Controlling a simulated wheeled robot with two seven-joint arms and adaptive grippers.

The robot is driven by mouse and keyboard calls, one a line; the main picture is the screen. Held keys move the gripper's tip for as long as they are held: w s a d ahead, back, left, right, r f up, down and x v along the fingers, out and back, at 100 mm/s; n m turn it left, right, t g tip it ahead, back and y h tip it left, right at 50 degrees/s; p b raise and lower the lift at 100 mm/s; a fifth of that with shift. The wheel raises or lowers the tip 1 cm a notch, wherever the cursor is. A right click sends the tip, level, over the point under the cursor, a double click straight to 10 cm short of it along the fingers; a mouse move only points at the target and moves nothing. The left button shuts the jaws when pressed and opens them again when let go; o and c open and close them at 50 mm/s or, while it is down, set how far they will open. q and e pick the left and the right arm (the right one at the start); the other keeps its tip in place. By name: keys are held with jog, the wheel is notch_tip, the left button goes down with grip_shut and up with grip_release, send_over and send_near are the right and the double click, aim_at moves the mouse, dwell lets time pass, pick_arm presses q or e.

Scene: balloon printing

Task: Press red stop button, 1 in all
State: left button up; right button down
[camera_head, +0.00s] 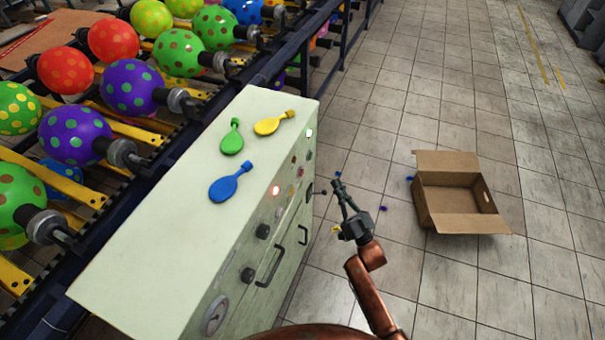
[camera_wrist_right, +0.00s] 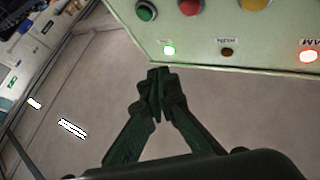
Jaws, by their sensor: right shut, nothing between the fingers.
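The red button (camera_wrist_right: 190,6) shows at the top edge of the right wrist view, partly cut off, between a green button (camera_wrist_right: 146,10) and a yellow one (camera_wrist_right: 254,4). It sits on the panel of a pale green cabinet (camera_head: 150,240). In the head view the panel's buttons are tiny and seen at a slant. My right gripper (camera_head: 338,182) is shut and empty, to the right of the panel. In the wrist view its fingertips (camera_wrist_right: 158,76) appear just beyond the panel's edge and do not overlap the red button. My left gripper is not in view.
Blue, green and yellow flat balloons (camera_head: 230,183) lie on the cabinet top. An open cardboard box (camera_head: 440,205) stands on the tiled floor. A balloon conveyor runs at left.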

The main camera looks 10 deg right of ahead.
aim_at(300, 173)
jog(key=shift+a, duration=0.1)
pick_arm(q)
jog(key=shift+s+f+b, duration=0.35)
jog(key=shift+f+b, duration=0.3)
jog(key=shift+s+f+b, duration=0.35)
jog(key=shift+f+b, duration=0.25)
jog(key=shift+b, duration=0.05)
pick_arm(e)
jog(key=w+a, duration=0.5)
jog(key=a, duration=0.2)
jog(key=shift+a, duration=0.1)
dwell(0.5)
jog(key=shift+w+a, duration=0.2)
jog(key=shift+a, duration=0.1)
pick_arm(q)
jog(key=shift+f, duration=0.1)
pick_arm(e)
jog(key=shift+w+a, duration=0.3)
jog(key=shift+a, duration=0.2)
dwell(0.7)
dwell(0.4)
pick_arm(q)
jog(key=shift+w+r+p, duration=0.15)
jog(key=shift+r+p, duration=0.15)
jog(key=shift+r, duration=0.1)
pick_arm(e)
jog(key=shift+s+d, duration=0.6)
jog(key=shift+d, duration=0.2)
